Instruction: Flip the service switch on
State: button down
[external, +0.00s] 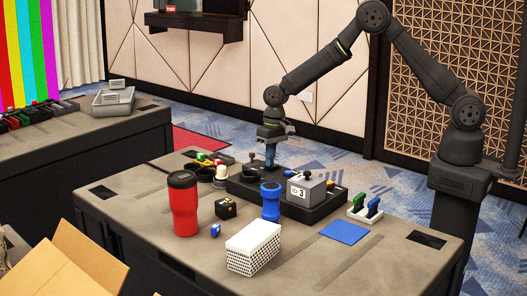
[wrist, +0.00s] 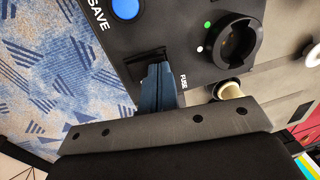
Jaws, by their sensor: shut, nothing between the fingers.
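My gripper (external: 270,163) points straight down over the left part of a black control panel (external: 243,190), with its blue-grey fingers together and empty. In the wrist view the fingertips (wrist: 157,72) are beside a dark slot or raised black part (wrist: 147,56), near the label FUSE; I cannot tell whether they touch it. The panel also carries a round blue button (wrist: 125,8) by the word SAVE and a black rotary knob (wrist: 237,43) with a green and a white dot beside it. I cannot pick out a switch labelled service; the fingers hide part of the panel.
An open carton (external: 75,265) stands front left.

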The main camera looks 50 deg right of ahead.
jog(key=shift+f, duration=0.25)
jog(key=shift+h, duration=0.3)
jog(key=shift+d+r, duration=0.1)
jog(key=shift+d, duration=0.65)
jog(key=shift+r, duration=0.1)
notch_tip(320, 180, up, 14)
jog(key=d, duration=0.2)
